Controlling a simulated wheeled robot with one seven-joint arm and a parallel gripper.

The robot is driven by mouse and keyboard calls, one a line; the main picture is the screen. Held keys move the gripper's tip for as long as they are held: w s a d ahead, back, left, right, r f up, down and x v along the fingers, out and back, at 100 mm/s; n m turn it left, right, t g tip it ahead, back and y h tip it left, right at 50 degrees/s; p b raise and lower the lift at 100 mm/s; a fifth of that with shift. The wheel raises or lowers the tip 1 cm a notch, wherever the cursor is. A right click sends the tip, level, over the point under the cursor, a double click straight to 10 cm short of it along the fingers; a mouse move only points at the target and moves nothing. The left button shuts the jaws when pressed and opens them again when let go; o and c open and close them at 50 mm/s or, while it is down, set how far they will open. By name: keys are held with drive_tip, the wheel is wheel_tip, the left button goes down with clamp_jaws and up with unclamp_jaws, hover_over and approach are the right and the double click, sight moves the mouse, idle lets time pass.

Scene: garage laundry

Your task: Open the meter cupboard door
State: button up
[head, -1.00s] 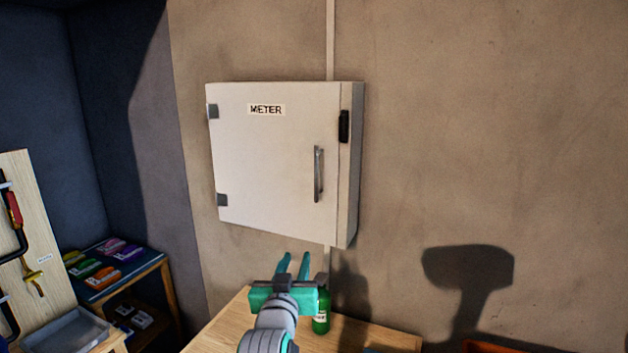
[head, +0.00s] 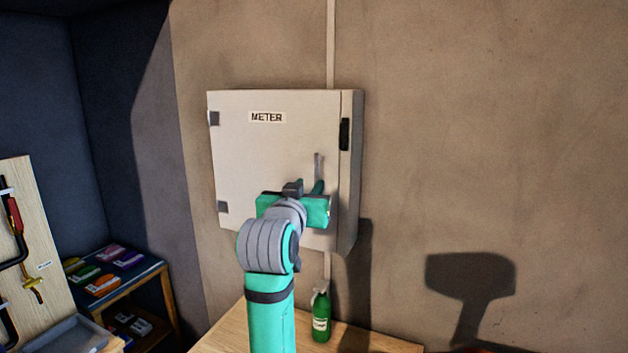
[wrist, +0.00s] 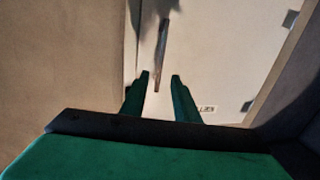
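The meter cupboard (head: 262,145) is a pale box on the wall with a METER label, hinges on the left and its door shut. Its vertical bar handle (head: 318,165) is on the door's right side; my gripper hides the handle's lower part in the head view. My gripper (head: 319,187) is raised in front of the door at the handle's lower end. In the wrist view, the two green fingers (wrist: 160,76) are apart, and the handle (wrist: 161,50) shows beyond the tips, lined up with the gap. I cannot tell whether a finger touches the door.
A dark latch (head: 344,134) is on the cupboard's right edge. A green bottle (head: 321,316) stands on the wooden table (head: 375,338) below. A shelf with colourful packs (head: 103,285) and a tool board (head: 28,240) are at the left. The wall right of the cupboard is clear.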

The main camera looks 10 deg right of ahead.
sight(316, 176)
drive_tip(key=x, duration=0.6)
drive_tip(key=shift+w+d, duration=0.1)
drive_tip(key=shift+w, duration=0.15)
clamp_jaws()
